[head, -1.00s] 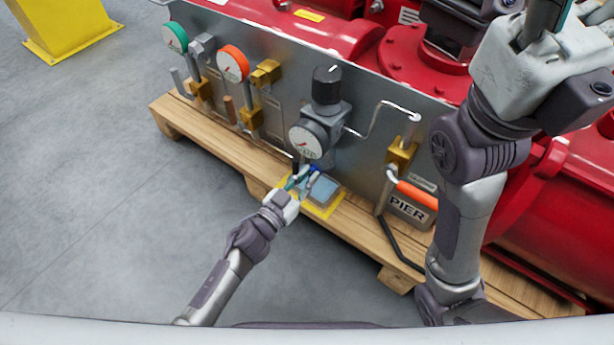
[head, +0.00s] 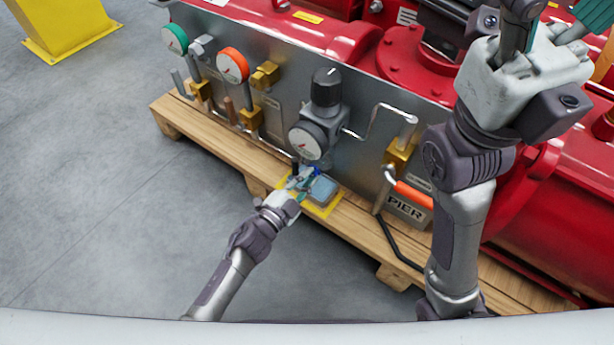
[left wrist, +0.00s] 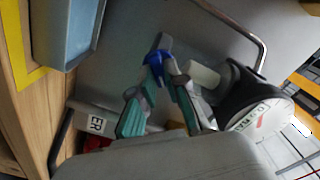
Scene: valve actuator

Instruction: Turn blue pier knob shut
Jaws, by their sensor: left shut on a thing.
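The blue knob (left wrist: 157,62) sits low on the grey panel, between my left gripper's fingertips in the left wrist view. Only a small bit of the blue knob (head: 315,170) shows in the head view, below the round gauge. My left gripper (head: 303,178) is shut on it, with its teal-padded fingers (left wrist: 160,85) on both sides. The PIER label (head: 406,208) is on a plate at the right of the panel. My right gripper (head: 545,28) is raised at the upper right, empty, its fingers spread and cut by the picture's top edge.
A blue-grey tray (head: 322,189) with a yellow border lies on the wooden pallet (head: 225,145) beside my left gripper. A black-topped regulator with a gauge (head: 308,140) stands above. An orange-handled valve (head: 414,194) is to the right.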

